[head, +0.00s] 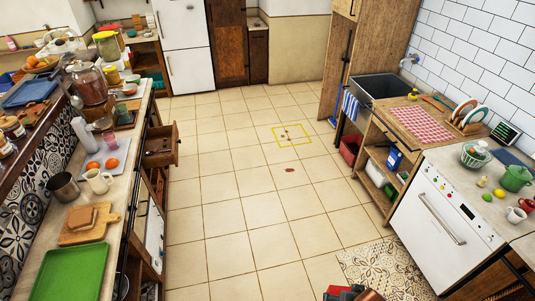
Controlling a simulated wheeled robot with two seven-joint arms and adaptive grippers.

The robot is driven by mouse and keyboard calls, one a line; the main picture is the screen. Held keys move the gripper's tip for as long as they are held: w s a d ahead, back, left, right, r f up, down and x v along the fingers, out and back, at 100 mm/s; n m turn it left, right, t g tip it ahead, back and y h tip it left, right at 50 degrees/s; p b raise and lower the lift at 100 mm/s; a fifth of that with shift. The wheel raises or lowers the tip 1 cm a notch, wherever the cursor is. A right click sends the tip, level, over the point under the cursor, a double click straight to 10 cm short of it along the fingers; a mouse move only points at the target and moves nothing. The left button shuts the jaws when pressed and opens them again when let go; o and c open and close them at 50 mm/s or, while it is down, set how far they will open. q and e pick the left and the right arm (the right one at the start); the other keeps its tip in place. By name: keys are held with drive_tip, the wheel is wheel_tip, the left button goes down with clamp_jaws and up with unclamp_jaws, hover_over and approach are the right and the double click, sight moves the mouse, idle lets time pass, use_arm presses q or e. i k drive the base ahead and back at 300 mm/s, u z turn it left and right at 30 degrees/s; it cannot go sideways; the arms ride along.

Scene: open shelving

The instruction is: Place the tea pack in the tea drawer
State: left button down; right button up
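A wooden drawer (161,143) stands pulled open from the left counter, jutting over the floor. Something small shows inside it, too small to make out. I cannot tell whether this is the tea drawer. I cannot single out a tea pack; small packs among the counter items are too small to identify. Neither of my grippers is in view.
The left counter (125,190) is crowded with a green tray (68,272), a cutting board (88,228) and jars. A white oven (440,212) and sink (382,90) line the right. The tiled floor (220,190) between is mostly clear, with a yellow square outline (275,139).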

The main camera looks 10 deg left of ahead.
sight(156, 145)
drive_tip(key=i, duration=1.75)
drive_tip(key=u, duration=0.7)
drive_tip(key=i, duration=1.35)
drive_tip(key=u, duration=1.7)
drive_tip(key=i, duration=0.9)
drive_tip(key=u, duration=0.6)
